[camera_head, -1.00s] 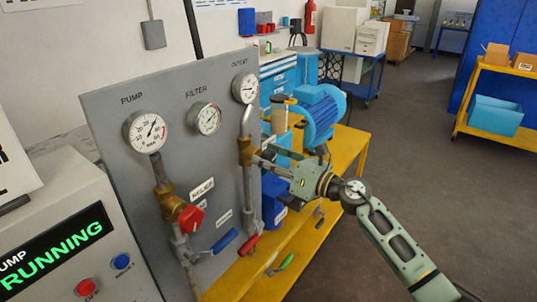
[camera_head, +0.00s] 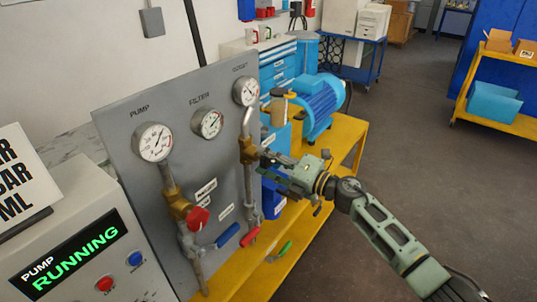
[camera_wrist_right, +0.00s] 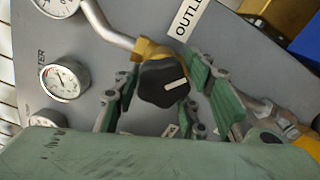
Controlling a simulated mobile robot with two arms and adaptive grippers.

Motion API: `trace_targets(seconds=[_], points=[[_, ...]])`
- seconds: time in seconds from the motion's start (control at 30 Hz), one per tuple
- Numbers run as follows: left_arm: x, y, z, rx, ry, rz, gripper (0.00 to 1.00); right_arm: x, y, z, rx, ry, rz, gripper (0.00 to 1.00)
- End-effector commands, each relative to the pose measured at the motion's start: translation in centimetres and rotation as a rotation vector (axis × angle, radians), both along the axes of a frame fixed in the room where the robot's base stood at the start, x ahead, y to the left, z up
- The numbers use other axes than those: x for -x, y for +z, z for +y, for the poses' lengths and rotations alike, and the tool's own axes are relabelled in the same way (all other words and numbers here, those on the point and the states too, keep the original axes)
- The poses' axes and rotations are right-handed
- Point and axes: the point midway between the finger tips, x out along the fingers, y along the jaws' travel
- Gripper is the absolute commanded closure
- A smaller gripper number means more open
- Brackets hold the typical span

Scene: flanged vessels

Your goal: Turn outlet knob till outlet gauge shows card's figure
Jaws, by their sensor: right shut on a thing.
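The black outlet knob (camera_wrist_right: 164,83) has a white pointer line and sits on a brass valve (camera_head: 248,150) under the outlet gauge (camera_head: 246,92). My right gripper (camera_head: 268,160) is at the knob, its green fingers (camera_wrist_right: 166,100) on either side of it and shut on it. The card (camera_head: 22,185) at the left is cut off, showing only line ends. My left gripper is out of view.
The grey panel also carries the pump gauge (camera_head: 154,142), filter gauge (camera_head: 208,123), a red knob (camera_head: 198,218), and blue (camera_head: 228,236) and red (camera_head: 250,237) lever handles below. A control box reading RUNNING (camera_head: 82,250) stands at left. A blue motor (camera_head: 320,100) is behind the gripper.

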Motion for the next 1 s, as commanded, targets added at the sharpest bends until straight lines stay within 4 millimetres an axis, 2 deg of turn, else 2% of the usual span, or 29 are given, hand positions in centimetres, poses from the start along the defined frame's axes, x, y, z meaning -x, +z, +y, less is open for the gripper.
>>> trace_targets(seconds=[0.33, 0.9, 0.93, 1.0], points=[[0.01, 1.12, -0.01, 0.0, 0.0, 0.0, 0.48, 0.21, -0.21, 0.24, -0.083, 0.008, 0.123, 0.87], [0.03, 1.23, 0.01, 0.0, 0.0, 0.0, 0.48, 0.14, -0.15, 0.2, -0.1, 0.006, 0.142, 0.87], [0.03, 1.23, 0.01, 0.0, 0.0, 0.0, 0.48, 0.14, -0.15, 0.2, -0.1, 0.006, 0.142, 0.59], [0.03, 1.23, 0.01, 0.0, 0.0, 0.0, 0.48, 0.11, -0.11, 0.18, -0.101, 0.006, 0.142, 0.53]])
